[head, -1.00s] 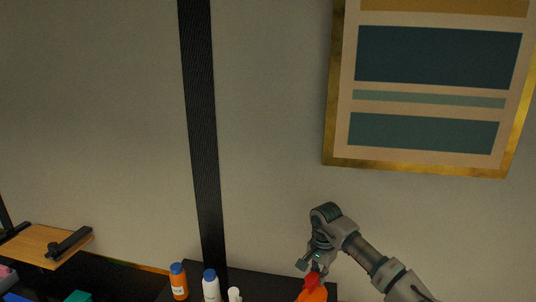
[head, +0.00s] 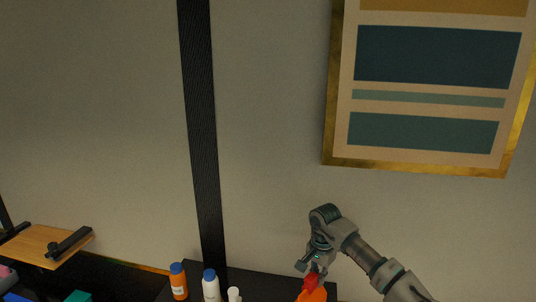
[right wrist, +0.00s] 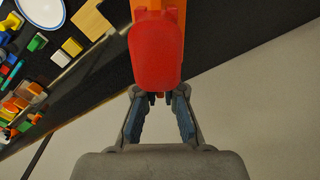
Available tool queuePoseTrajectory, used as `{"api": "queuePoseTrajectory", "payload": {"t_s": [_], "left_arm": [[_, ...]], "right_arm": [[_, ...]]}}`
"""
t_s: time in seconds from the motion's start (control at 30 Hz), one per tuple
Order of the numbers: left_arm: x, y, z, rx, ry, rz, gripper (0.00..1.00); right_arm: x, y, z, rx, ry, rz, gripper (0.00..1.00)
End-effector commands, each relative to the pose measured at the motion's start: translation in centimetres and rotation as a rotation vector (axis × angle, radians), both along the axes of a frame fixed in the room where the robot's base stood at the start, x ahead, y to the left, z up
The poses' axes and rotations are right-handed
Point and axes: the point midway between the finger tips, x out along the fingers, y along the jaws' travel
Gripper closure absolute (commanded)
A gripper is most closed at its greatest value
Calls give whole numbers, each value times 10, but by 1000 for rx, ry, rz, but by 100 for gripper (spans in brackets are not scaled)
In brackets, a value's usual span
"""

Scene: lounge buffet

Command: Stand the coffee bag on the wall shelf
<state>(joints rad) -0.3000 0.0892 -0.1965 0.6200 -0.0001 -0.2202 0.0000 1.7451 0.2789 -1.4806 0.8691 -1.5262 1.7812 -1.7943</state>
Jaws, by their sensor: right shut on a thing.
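My right gripper (head: 313,268) is at the bottom of the head view, right of the black wall strip. It is shut on an orange thing with a red top (head: 313,292), which is cut off by the lower edge. In the right wrist view the red rounded end (right wrist: 156,55) of this thing covers the space between the fingers (right wrist: 158,98). I cannot tell whether it is the coffee bag. A wooden shelf (head: 38,240) with a black bracket is at the lower left of the head view. My left gripper is not in view.
An orange bottle (head: 179,284) and a white bottle with a blue cap (head: 211,288) stand on a dark surface (head: 262,281), left of my gripper. A framed picture (head: 425,90) hangs above my arm. The right wrist view shows a plate (right wrist: 42,10) and several small coloured things.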

Motion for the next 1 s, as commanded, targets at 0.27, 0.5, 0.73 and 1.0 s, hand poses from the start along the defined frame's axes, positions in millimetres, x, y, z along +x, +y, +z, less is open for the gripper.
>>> {"api": "queuePoseTrajectory", "payload": {"t_s": [0.27, 0.5, 0.73, 1.0], "left_arm": [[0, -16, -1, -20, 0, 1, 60], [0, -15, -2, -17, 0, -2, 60], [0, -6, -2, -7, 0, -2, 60], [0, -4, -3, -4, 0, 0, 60]], "right_arm": [[0, 5, -3, -4, -1, 1, 100], [0, 8, -6, -6, -1, 1, 100], [0, 4, -10, -3, -2, 0, 100], [0, 2, -12, -1, -1, -1, 67]]}}
